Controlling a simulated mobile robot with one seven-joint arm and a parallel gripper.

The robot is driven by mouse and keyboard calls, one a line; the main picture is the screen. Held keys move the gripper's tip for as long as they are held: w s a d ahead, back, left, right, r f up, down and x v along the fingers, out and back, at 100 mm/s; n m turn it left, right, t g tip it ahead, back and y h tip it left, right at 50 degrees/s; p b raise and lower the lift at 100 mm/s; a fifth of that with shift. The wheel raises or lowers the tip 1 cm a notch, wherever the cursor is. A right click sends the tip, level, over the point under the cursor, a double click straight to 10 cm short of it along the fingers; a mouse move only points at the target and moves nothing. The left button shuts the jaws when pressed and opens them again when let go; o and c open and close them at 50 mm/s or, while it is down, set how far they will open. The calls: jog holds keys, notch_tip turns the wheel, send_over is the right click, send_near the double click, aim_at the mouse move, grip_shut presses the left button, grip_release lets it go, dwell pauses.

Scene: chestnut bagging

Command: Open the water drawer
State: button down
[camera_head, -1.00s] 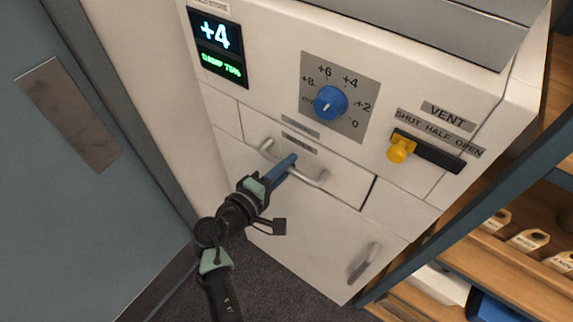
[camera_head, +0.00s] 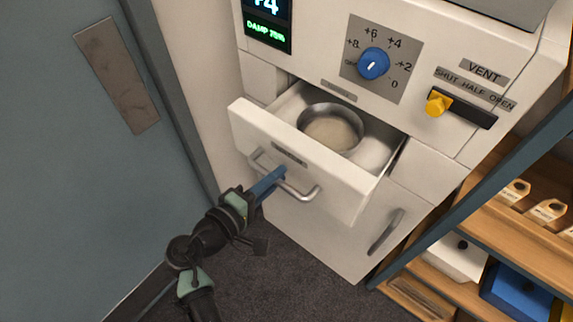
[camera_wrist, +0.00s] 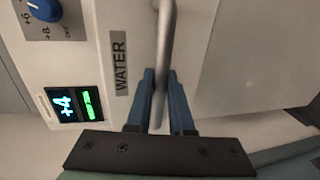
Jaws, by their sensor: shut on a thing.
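The water drawer (camera_head: 300,160) is pulled out of the white cabinet in the head view. A round metal bowl (camera_head: 331,127) with pale contents sits inside it. A grey bar handle (camera_head: 299,192) runs across the drawer front. My gripper (camera_head: 279,174) has its blue fingers shut on this handle. In the wrist view the two blue fingers (camera_wrist: 161,97) lie on either side of the handle bar (camera_wrist: 165,45), beside the label WATER (camera_wrist: 119,62). The drawer's back end is hidden inside the cabinet.
Above the drawer are a blue dial (camera_head: 373,64), a yellow vent slider (camera_head: 438,103) and a lit display (camera_head: 267,22). A lower door has its own handle (camera_head: 386,232). Wooden shelves (camera_head: 500,225) stand at the right, a blue-grey door (camera_head: 75,170) at the left.

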jog(key=f+v, duration=0.1)
jog(key=v, duration=0.6)
jog(key=shift+s+a+f, duration=0.2)
jog(key=shift+s+f, duration=0.05)
jog(key=c, duration=0.8)
grip_release()
jog(key=b+v, duration=0.3)
jog(key=v, duration=1)
